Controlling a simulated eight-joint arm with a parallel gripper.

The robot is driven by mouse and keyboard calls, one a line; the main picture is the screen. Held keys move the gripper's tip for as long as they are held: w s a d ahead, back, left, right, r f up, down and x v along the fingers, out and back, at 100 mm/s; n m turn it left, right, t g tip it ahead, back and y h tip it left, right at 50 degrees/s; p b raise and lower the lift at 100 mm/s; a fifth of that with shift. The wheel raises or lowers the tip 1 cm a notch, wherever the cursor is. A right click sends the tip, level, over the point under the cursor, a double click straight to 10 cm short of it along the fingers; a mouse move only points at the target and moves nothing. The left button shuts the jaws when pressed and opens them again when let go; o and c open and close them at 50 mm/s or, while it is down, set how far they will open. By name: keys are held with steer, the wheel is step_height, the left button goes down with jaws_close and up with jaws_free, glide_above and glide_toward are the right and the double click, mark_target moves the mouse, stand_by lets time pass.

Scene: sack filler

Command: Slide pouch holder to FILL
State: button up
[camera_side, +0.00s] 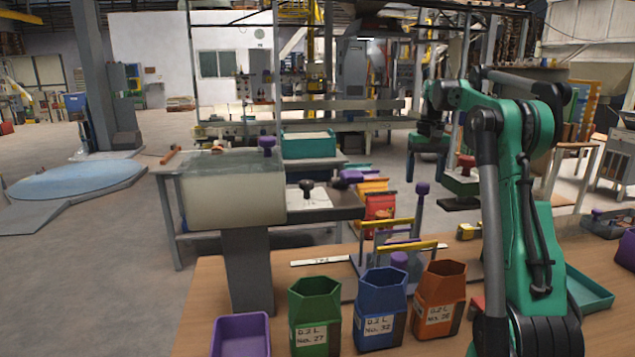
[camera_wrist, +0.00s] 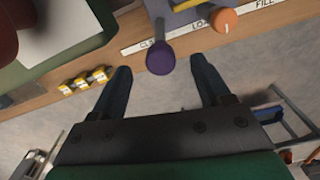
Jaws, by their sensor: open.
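What looks like the pouch holder, a clear frame with yellow bars (camera_side: 400,247), stands on the wooden bench in the side view. An upright purple handle (camera_side: 421,190) rises behind its bars. In the wrist view a purple knob (camera_wrist: 160,57) lies between and just beyond my fingertips, by the first mark of a white label strip (camera_wrist: 178,38). The strip reads partly "CL", "LO" and, farther right, "FILL". My gripper (camera_wrist: 161,68) is open with nothing held; contact with the knob does not show. In the side view my gripper (camera_side: 428,165) hangs behind the bench, pointing down.
Green (camera_side: 315,315), blue (camera_side: 381,310) and orange (camera_side: 440,300) bins line the bench front, beside a purple tray (camera_side: 240,335). A pale tank (camera_side: 233,190) stands left. An orange knob (camera_wrist: 223,20) sits right of the purple one. Yellow pieces (camera_wrist: 84,80) lie left.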

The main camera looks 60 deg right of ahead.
steer(key=shift+f, duration=1.25)
jaws_close()
stand_by(0.5)
